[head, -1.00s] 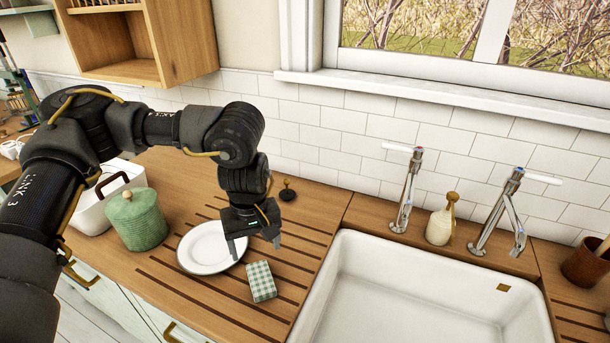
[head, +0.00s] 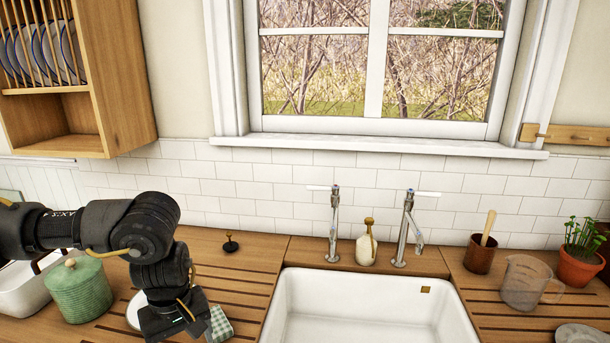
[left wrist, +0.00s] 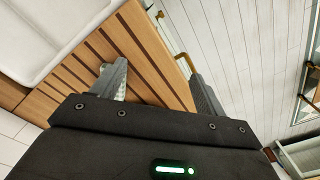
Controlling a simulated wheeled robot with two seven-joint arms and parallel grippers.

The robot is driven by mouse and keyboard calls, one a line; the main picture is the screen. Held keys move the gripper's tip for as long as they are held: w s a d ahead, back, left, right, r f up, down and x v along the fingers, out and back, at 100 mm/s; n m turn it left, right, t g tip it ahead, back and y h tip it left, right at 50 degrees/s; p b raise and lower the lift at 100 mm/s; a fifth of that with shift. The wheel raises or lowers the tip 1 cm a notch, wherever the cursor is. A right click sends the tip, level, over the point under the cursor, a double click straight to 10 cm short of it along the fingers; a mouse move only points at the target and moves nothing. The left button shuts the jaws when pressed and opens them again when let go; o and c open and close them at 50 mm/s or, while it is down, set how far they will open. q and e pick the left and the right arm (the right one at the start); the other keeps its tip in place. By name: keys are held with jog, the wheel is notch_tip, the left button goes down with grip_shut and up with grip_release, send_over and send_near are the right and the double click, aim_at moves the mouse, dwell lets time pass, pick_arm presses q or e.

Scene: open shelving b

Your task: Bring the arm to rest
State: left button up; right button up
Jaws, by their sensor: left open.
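My left gripper (head: 185,335) hangs over the wooden draining board at the lower left of the head view. Its fingertips are cut off or hard to make out there. In the left wrist view its two fingers (left wrist: 158,82) are spread apart with nothing between them but wooden counter behind. A green checkered block (head: 220,323) lies just right of the gripper, partly covered by it. A white plate (head: 134,311) is mostly hidden behind the gripper and arm. My right gripper is in neither view.
A green lidded jar (head: 80,292) stands left of the gripper, beside a white container (head: 22,290). A black stopper (head: 230,244) sits behind. The white sink (head: 350,310) lies right, with taps and a soap bottle (head: 366,246). A wooden plate rack (head: 125,90) hangs above left.

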pick_arm(q)
jog(key=s+d+f+n+t+h, duration=0.1)
jog(key=s+d+n+h, duration=0.25)
jog(key=d+n, duration=0.45)
jog(key=s+d+f+n+t+h, duration=0.1)
jog(key=s+d+n+h, duration=0.3)
jog(key=d, duration=0.8)
jog(key=d+f+n+t+h, duration=0.1)
jog(key=d+n+h, duration=0.4)
jog(key=d, duration=0.5)
jog(key=a+f+n+t+y, duration=0.35)
jog(key=a+n, duration=0.45)
jog(key=n, duration=0.8)
jog(key=a+f+n+t+y, duration=0.4)
jog(key=a+n, duration=0.5)
jog(key=n, duration=0.7)
jog(key=s+a+f+n+g+y, duration=0.5)
jog(key=s+a+f+n+g, duration=0.2)
jog(key=s+a+f+n, duration=0.7)
notch_tip(320, 180, down, 23)
jog(key=s+g, duration=0.1)
jog(key=s, duration=0.1)
jog(key=s+a+f+g, duration=0.1)
jog(key=s+a+f, duration=0.2)
jog(key=s+f, duration=1.3)
jog(key=shift+s+a+f+m, duration=0.15)
jog(key=shift+s+a+m, duration=0.05)
jog(key=shift+s+m, duration=0.25)
